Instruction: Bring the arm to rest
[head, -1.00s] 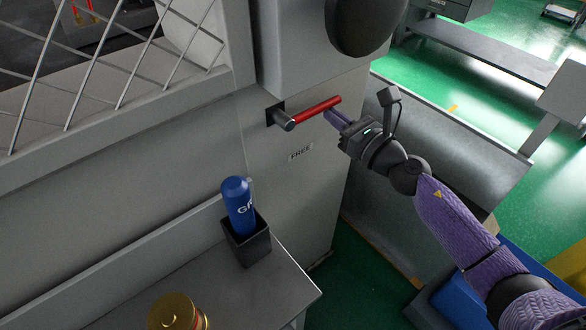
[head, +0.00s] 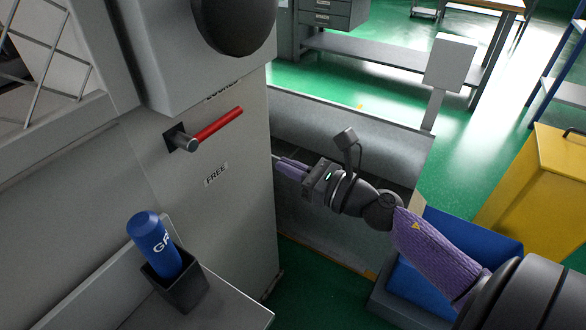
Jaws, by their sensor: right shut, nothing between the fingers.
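My right gripper (head: 287,168) is in the head view, right of the grey machine cabinet and below the level of the red lever. It is shut and empty, with its fingers pointing left near the cabinet's edge. I cannot tell whether the fingertips touch the cabinet. My right arm (head: 432,248) reaches in from the lower right. The red-handled lever (head: 217,126) sticks out from the cabinet front, up and to the right, apart from the gripper. A label reading FREE (head: 216,176) is below it. My left gripper is not in view.
A blue canister (head: 153,239) stands tilted in a dark holder (head: 184,288) on a grey table (head: 232,316) at the lower left. A grey trough (head: 350,135) lies behind my right gripper. Blue (head: 415,285) and yellow (head: 530,190) boxes stand at the right. Green floor shows beyond.

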